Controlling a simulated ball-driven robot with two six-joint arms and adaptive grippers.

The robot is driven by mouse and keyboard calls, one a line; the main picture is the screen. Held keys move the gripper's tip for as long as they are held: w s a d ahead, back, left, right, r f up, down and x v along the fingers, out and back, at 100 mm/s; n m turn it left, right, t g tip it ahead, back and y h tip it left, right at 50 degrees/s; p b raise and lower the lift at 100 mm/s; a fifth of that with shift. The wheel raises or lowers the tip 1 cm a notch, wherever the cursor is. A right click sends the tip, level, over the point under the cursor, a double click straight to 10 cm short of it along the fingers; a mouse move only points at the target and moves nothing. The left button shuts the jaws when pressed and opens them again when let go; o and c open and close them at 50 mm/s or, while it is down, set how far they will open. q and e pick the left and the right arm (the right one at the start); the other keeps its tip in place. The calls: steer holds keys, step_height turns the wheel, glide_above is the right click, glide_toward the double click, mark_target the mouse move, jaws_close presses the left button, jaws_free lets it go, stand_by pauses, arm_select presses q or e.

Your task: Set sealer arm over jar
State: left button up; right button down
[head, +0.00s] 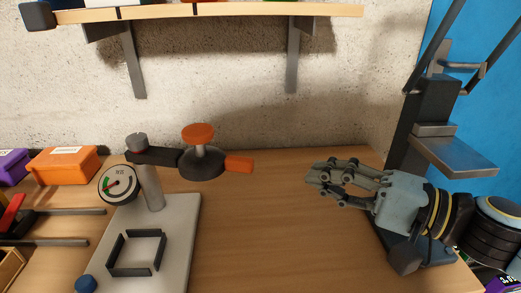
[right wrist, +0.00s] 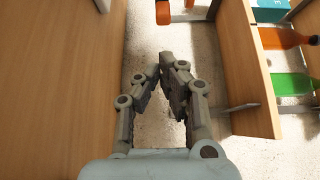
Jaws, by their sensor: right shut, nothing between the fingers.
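The sealer stands on a pale base plate (head: 180,265) with a post and a round dial (head: 118,184). Its dark sealer arm (head: 155,156) points right, away from the plate, ending in a round head with an orange knob (head: 198,132) and an orange handle (head: 238,164). A dark square frame (head: 137,253) on the plate is empty. I see no jar in either view. My right gripper (head: 312,172) is shut and empty, to the right of the handle and apart from it. It also shows in the right wrist view (right wrist: 168,62). My left gripper is not in view.
An orange box (head: 62,165) and red-handled tool (head: 12,215) lie at the left. A wall shelf (head: 220,11) with brackets hangs above. A dark press-like stand (head: 415,130) stands at the right, behind my right arm. The bench between sealer and gripper is clear.

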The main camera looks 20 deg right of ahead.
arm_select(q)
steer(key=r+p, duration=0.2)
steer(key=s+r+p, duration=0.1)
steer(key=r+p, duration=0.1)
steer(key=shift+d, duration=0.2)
arm_select(e)
steer(key=x, duration=1)
